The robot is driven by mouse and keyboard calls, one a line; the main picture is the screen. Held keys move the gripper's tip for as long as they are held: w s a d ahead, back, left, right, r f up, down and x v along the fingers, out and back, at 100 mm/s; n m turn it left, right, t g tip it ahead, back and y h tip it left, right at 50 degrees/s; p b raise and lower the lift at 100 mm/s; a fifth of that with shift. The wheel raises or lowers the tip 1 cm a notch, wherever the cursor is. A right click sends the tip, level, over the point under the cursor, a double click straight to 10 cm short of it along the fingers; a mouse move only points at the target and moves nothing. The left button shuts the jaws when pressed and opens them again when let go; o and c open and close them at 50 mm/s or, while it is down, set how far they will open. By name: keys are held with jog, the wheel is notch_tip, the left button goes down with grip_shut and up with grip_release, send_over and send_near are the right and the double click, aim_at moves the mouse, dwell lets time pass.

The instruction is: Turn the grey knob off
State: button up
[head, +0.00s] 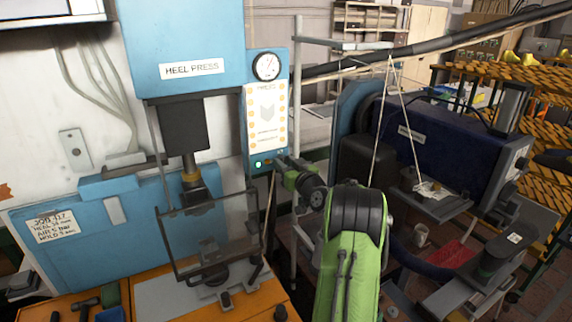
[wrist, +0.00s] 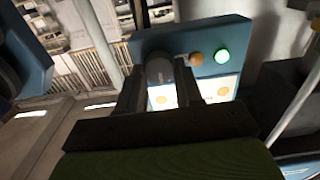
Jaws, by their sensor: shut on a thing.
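The grey knob (wrist: 160,72) sits on the small blue control panel (wrist: 146,46) of the heel press, beside a tan button (wrist: 196,58) and a lit green lamp (wrist: 222,56). In the wrist view my gripper (wrist: 160,88) has one dark finger on each side of the knob and is shut on it. Which way the knob is turned cannot be told. In the head view my gripper (head: 284,162) reaches the lower right of the panel (head: 251,125) from the right and hides the knob. The green lamp (head: 258,164) glows there too.
The blue heel press (head: 190,40) stands left, with a pressure gauge (head: 266,66) above the panel and a clear guard (head: 210,240) in front. A dark blue machine (head: 445,140) stands right. A thin grey post (head: 297,100) rises close behind my gripper.

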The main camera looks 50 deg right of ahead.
jog(key=shift+f+b, duration=0.1)
jog(key=shift+b, duration=0.25)
jog(key=n+b, duration=0.1)
jog(key=b, duration=0.3)
jog(key=n+b, duration=0.2)
jog(key=b, duration=0.1)
jog(key=shift+a+f+b, duration=0.1)
jog(key=shift+f+b, duration=0.25)
jog(key=shift+b, duration=0.05)
jog(key=n+b, duration=0.4)
jog(key=b, duration=0.3)
jog(key=shift+r+n, duration=0.1)
jog(key=shift+n, duration=0.3)
jog(key=n+b, duration=0.7)
jog(key=n, duration=0.3)
jog(key=shift+a+r, duration=0.1)
jog(key=o, duration=1)
jog(key=shift+o, duration=0.2)
jog(key=shift+r, duration=0.1)
